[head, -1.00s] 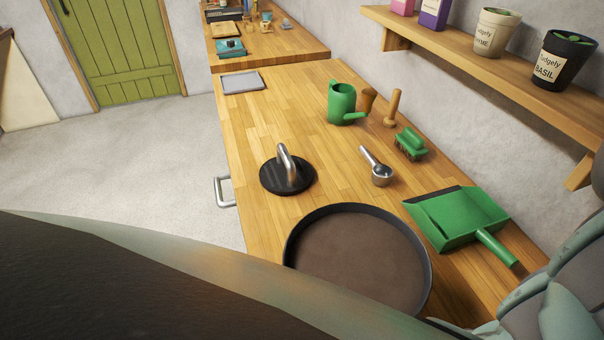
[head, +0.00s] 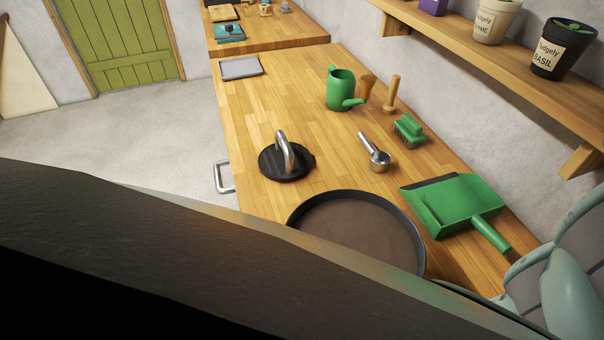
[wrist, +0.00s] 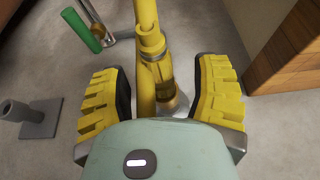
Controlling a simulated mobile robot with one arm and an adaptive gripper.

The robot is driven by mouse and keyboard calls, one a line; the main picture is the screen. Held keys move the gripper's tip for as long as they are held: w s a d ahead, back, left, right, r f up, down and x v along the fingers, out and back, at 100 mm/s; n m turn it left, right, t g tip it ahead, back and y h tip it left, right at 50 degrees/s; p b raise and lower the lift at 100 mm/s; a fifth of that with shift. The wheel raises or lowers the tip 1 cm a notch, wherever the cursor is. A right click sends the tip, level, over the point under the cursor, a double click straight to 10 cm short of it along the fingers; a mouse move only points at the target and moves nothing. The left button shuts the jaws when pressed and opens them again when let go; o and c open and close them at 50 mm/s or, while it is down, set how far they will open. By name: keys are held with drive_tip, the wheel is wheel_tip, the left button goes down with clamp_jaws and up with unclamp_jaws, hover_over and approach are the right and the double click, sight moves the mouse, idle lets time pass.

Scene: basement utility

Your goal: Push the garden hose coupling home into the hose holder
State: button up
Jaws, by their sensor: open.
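In the wrist view, my gripper (wrist: 163,76) has its two yellow ridged pads spread wide. A yellow tubular piece with a collar (wrist: 152,42) stands between and beyond the pads, with visible gaps to both. It looks like the garden hose coupling, alongside a yellow tube. Below its collar is a brass-coloured part (wrist: 165,82) above a grey metal ring. I cannot tell which part is the hose holder or how deep the coupling sits. My gripper's body hides the lower end. Neither the coupling nor my gripper shows in the head view.
In the wrist view, a green cylinder (wrist: 80,29) and a grey stand (wrist: 40,119) are at left, and a wooden side (wrist: 288,50) is at right. In the head view, the wooden counter (head: 265,105) holds a round tray (head: 400,222), green dustpan (head: 450,203) and watering can (head: 340,90).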

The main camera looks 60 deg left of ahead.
drive_tip(key=shift+w+f, duration=0.1)
drive_tip(key=shift+f, duration=0.1)
drive_tip(key=shift+c, duration=0.2)
clamp_jaws()
idle(0.4)
